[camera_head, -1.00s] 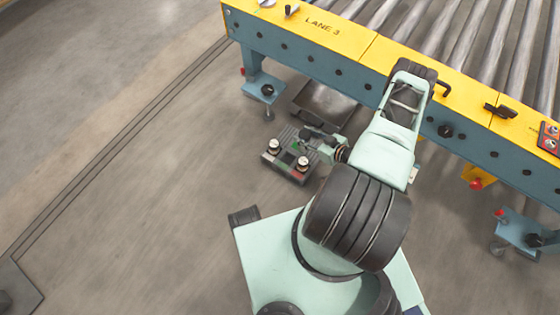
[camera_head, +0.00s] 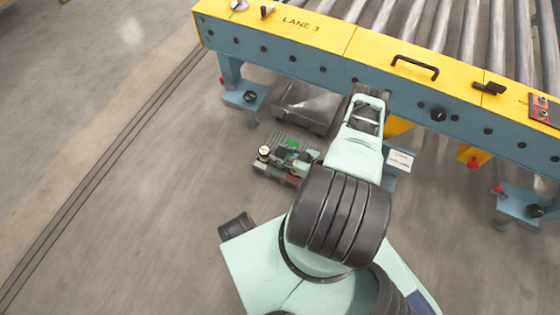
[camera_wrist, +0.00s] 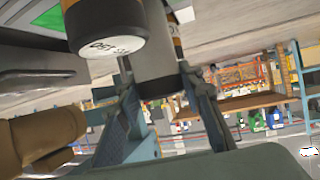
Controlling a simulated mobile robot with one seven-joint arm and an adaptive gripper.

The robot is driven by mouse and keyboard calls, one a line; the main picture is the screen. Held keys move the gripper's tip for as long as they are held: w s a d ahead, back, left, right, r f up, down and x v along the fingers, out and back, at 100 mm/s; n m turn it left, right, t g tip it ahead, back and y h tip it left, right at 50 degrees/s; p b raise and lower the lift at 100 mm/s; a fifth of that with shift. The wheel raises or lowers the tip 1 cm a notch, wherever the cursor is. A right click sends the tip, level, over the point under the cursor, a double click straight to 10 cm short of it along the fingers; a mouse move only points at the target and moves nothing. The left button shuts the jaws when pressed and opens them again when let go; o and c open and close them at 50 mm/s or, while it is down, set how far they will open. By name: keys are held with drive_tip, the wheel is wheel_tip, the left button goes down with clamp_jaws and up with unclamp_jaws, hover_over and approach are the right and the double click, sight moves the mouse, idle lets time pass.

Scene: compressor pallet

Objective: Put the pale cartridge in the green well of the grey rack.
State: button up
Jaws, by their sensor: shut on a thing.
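The grey rack (camera_head: 262,170) lies on the floor near the conveyor, with a green patch (camera_head: 292,144) on its far side. The green also shows at the upper left of the wrist view (camera_wrist: 48,17). One white-topped cartridge (camera_head: 264,152) stands at the rack's left end. My gripper (camera_wrist: 164,92) is shut on a cartridge (camera_wrist: 158,68) with a grey, shaded end and an orange band. Another cartridge with a white lettered end (camera_wrist: 112,46) is close beside it at left. In the head view, my gripper (camera_head: 296,161) is over the rack and hides the held cartridge. Whether it is clear of the rack is unclear.
The yellow and blue roller conveyor (camera_head: 300,32) runs close behind the rack and my arm. A dark flat tray-like object (camera_head: 306,104) is on the floor between them. The floor to the left is open.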

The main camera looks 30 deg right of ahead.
drive_tip(key=shift+f+b, duration=0.85)
drive_tip(key=shift+f, duration=1.1)
drive_tip(key=shift+f, duration=0.1)
drive_tip(key=o, duration=1.1)
drive_tip(key=shift+f, duration=0.1)
